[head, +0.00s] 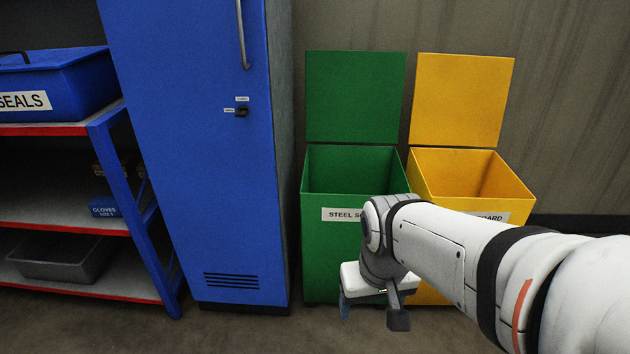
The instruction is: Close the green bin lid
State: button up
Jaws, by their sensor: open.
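The green bin (321,262) stands against the back wall, with a white label starting "STEEL S" on its front. Its green lid (355,97) is open and stands upright behind the bin's opening. My gripper (372,318) is in front of the bin's lower front, low and well below the rim. Its two fingers are apart and point down, with nothing seen between them. My arm comes in from the right and hides the bin's lower right front and part of the label.
A yellow bin (423,170) with its lid (462,100) also upright stands close on the right, partly behind my arm. A tall blue cabinet (196,150) stands just left of the green bin. A shelf rack (60,225) with a blue "SEALS" bin (60,80) is at far left.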

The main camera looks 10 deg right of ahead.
aim_at(352, 96)
jog(key=z, duration=0.15)
jog(key=i, duration=1.7)
jog(key=z, duration=0.25)
